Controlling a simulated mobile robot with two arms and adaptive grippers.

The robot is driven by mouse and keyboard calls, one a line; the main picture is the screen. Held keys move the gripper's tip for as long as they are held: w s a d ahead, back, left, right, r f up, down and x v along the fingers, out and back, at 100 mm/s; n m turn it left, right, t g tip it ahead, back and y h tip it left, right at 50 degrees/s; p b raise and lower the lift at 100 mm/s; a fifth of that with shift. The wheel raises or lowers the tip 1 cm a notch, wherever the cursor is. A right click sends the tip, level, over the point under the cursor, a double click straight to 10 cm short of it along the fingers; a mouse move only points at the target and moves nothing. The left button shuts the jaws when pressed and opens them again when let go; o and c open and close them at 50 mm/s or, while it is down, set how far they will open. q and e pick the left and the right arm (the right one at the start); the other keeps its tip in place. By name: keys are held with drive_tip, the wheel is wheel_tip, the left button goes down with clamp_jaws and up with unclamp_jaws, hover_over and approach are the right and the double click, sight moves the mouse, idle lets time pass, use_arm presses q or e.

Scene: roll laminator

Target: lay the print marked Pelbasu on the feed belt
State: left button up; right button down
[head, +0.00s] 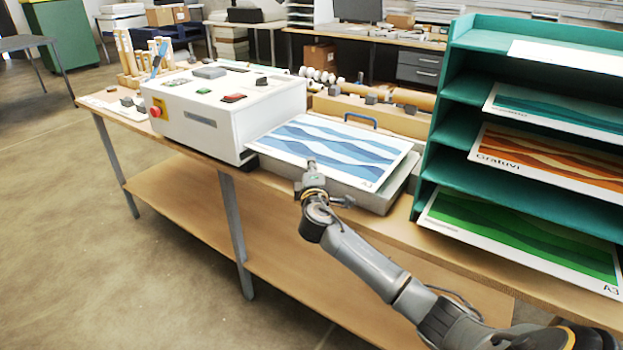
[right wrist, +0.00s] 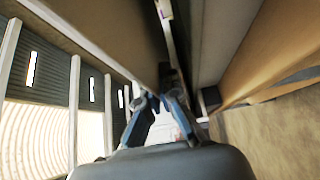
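A blue-and-white wave print (head: 335,147) lies flat over the grey feed bed (head: 383,200) at the right side of the white laminator (head: 222,108). Its left edge is close to the machine; I cannot tell whether it rests fully on the belt, which it hides. In the right wrist view the fingers (right wrist: 168,88) converge on a thin strip. My left gripper is out of view.
A red stop button (head: 156,111) sits on the laminator's left end. Rolls lie behind the machine.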

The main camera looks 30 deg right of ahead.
drive_tip(key=shift+f, duration=1.85)
drive_tip(key=shift+f+b, duration=0.2)
drive_tip(key=shift+b, duration=0.2)
drive_tip(key=c, duration=1.5)
unclamp_jaws()
